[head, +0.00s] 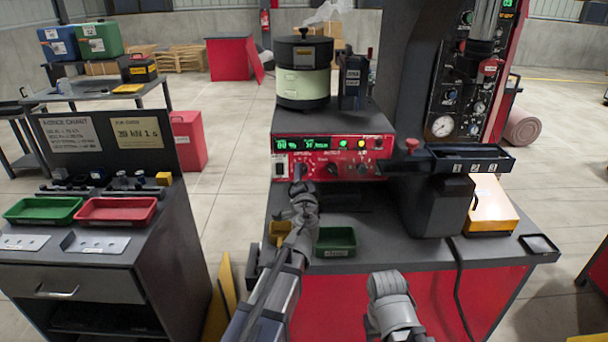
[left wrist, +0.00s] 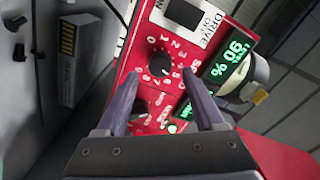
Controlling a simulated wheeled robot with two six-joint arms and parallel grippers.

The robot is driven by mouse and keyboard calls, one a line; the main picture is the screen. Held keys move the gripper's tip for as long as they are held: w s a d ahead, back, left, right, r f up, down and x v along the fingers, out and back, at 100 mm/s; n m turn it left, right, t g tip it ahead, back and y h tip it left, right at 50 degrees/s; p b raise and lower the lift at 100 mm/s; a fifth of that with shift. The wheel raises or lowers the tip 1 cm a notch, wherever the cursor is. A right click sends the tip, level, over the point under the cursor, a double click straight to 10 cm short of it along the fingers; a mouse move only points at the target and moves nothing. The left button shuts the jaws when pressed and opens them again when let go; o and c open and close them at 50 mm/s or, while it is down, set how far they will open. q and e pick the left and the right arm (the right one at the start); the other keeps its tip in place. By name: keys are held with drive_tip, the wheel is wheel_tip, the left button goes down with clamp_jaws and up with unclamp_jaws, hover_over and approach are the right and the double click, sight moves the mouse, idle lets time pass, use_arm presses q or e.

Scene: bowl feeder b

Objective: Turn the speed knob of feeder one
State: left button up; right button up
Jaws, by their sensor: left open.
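The speed knob (left wrist: 159,64) is a small black knob on the red control panel (left wrist: 130,50), inside a ring of white numbers. My left gripper (left wrist: 160,78) is open, with one fingertip on either side of the knob's lower edge in the left wrist view. I cannot tell whether the fingers touch it.
A second knob (left wrist: 137,112) lies close by, between the left fingers in the picture. The DRIVE switch (left wrist: 186,14) is on the other side. A bowl feeder (head: 303,82) stands above the panel. A green tray (head: 336,241) lies on the bench below.

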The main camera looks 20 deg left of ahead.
sight(303, 170)
use_arm(q)
drive_tip(key=shift+x, duration=1.2)
drive_tip(key=shift+s, duration=0.1)
clamp_jaws()
